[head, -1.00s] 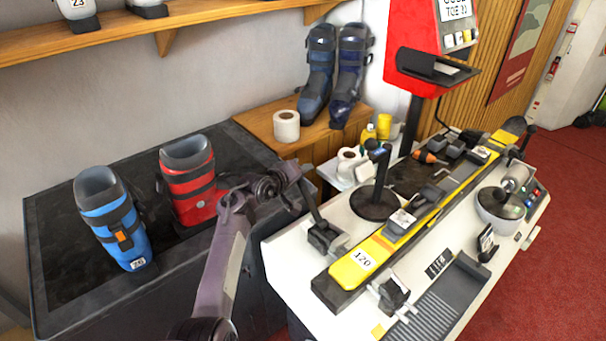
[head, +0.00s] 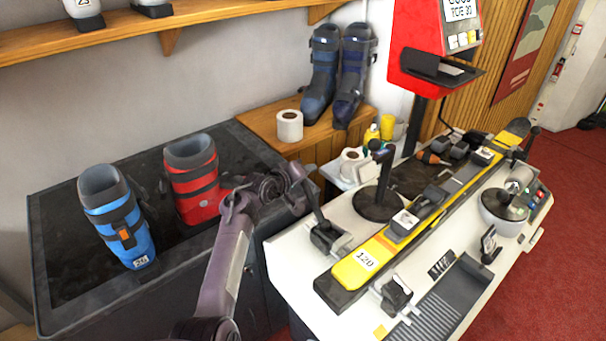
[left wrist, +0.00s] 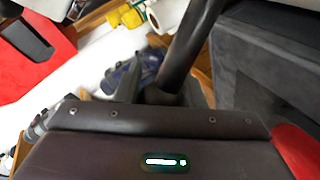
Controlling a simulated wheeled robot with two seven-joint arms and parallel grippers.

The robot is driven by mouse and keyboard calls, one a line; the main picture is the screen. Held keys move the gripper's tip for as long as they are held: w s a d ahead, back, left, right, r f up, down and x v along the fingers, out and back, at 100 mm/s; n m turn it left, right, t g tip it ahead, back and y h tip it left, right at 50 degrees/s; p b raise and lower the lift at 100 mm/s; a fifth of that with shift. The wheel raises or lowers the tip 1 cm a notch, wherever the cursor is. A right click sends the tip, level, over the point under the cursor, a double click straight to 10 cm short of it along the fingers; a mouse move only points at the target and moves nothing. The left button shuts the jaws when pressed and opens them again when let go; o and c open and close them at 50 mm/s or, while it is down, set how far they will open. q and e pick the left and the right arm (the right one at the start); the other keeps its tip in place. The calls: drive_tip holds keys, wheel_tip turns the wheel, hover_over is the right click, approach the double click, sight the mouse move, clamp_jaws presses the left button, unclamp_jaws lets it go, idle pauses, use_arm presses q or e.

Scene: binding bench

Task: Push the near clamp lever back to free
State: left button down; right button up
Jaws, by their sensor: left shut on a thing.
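The near clamp (head: 327,238) stands at the near left edge of the white bench, beside the yellow ski (head: 366,262). Its dark lever (head: 318,210) rises from it, tilted up to the left toward the grey boot bench. My left gripper (head: 299,174) is at the lever's upper end and shut on it. The fingertips are too small to make out in the head view. In the left wrist view a dark rod, the lever (left wrist: 192,45), runs down behind the gripper body, which hides the jaws. My right gripper is not in view.
A black upright handle on a round base (head: 378,206) stands just right of the clamp. The far clamp (head: 524,146) is at the ski's far end. A blue boot (head: 118,220) and a red boot (head: 195,180) stand on the dark mat at left.

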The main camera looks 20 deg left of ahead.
use_arm(q)
drive_tip(key=shift+s+d+f, duration=0.2)
drive_tip(key=shift+d+f, duration=0.1)
drive_tip(key=shift+f, duration=0.25)
drive_tip(key=shift+s+d+f, duration=0.2)
drive_tip(key=shift+d+f, duration=0.1)
drive_tip(key=shift+f, duration=0.2)
drive_tip(key=c, duration=1.4)
unclamp_jaws()
drive_tip(key=shift+o, duration=1.3)
drive_tip(key=shift+d, duration=0.1)
drive_tip(key=shift+o, duration=1)
drive_tip(key=shift+w+d+r, duration=0.1)
drive_tip(key=shift+w+r, duration=0.1)
drive_tip(key=shift+r, duration=0.05)
drive_tip(key=shift+s+a+r, duration=0.25)
drive_tip(key=shift+s+a, duration=0.1)
drive_tip(key=shift+a, duration=0.15)
drive_tip(key=v, duration=0.6)
drive_tip(key=shift+s+r+b, duration=0.15)
drive_tip(key=shift+s+b, duration=0.25)
drive_tip(key=shift+s, duration=0.05)
drive_tip(key=shift+d, duration=0.1)
